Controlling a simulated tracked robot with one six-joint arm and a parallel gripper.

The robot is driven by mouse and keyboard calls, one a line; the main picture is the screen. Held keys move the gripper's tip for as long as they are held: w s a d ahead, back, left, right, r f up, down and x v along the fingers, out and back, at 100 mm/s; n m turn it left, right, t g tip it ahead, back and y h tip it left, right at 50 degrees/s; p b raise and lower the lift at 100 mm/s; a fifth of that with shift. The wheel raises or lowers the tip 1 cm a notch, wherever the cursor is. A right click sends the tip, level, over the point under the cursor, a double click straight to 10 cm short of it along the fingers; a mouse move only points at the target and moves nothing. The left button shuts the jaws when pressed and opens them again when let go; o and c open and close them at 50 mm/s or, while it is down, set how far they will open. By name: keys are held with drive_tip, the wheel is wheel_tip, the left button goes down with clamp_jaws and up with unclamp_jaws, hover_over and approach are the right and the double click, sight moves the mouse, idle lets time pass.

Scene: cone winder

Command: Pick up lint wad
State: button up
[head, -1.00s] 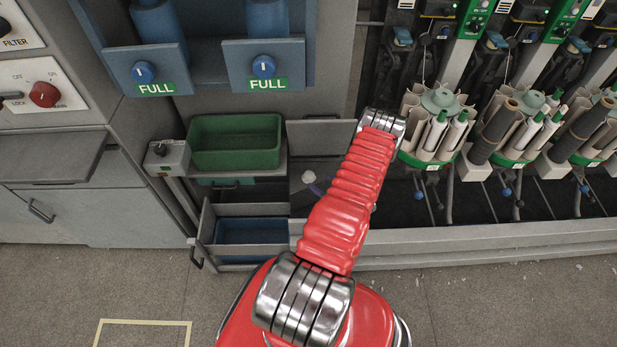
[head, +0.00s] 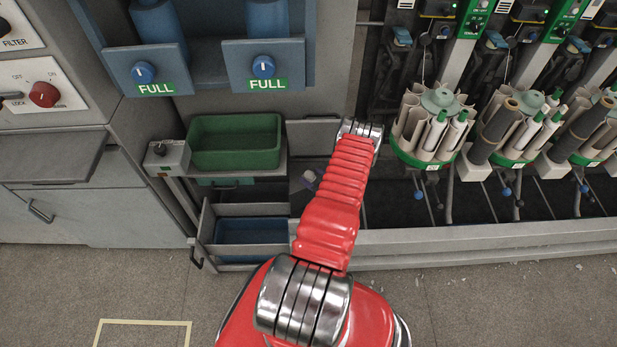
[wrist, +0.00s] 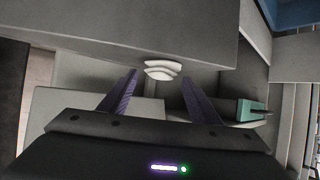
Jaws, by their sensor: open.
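The lint wad (wrist: 162,70) is a small white, layered-looking lump at the upper middle of the wrist view, against the lower edge of a grey panel (wrist: 130,35). In the head view a small whitish lump (head: 309,176) shows beside my arm, right of the drawers. My gripper (wrist: 159,77) is open, with two purple fingers spread apart. The wad is between and slightly beyond the fingertips; I cannot tell whether they touch it.
A green bin (head: 235,160) stands on a shelf left of my arm. Below it is an open grey drawer with a blue inside (head: 250,231). A turquoise part (wrist: 245,110) is at the right in the wrist view. Bobbin carousels (head: 435,125) stand at the right.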

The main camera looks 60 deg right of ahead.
sight(309, 175)
drive_tip(key=shift+x, duration=1.6)
drive_tip(key=shift+c, duration=0.4)
drive_tip(key=c, duration=1)
drive_tip(key=shift+c, duration=0.2)
